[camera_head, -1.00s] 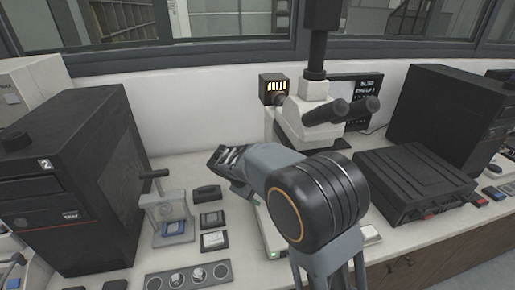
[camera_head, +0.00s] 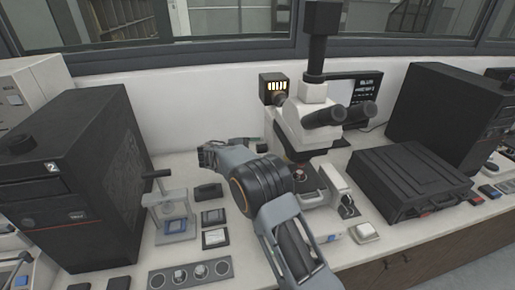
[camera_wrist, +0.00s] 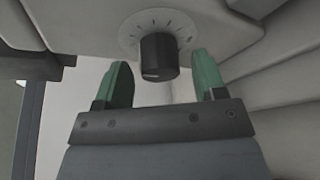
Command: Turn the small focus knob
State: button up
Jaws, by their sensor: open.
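The white microscope (camera_head: 310,118) with dark eyepieces stands on the bench. In the wrist view, a small black round knob (camera_wrist: 158,57) with a pale pointer mark sits on a light grey body, with a ring of tick marks (camera_wrist: 128,36) around its base. My gripper (camera_wrist: 162,72) is open, its green fingers to the left and right of the knob with gaps on both sides. No contact shows; how deep the knob reaches between the fingers is hard to tell. In the head view my gripper (camera_head: 206,155) is left of the microscope, and this knob cannot be made out.
A hand press (camera_head: 170,208) and small dark trays (camera_head: 214,217) lie on the left bench. A flat black case (camera_head: 410,182) and a tall dark machine (camera_head: 448,118) stand at right.

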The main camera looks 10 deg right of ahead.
jog(key=shift+w+d+f, duration=0.15)
jog(key=shift+d, duration=0.4)
jog(key=shift+c, duration=0.4)
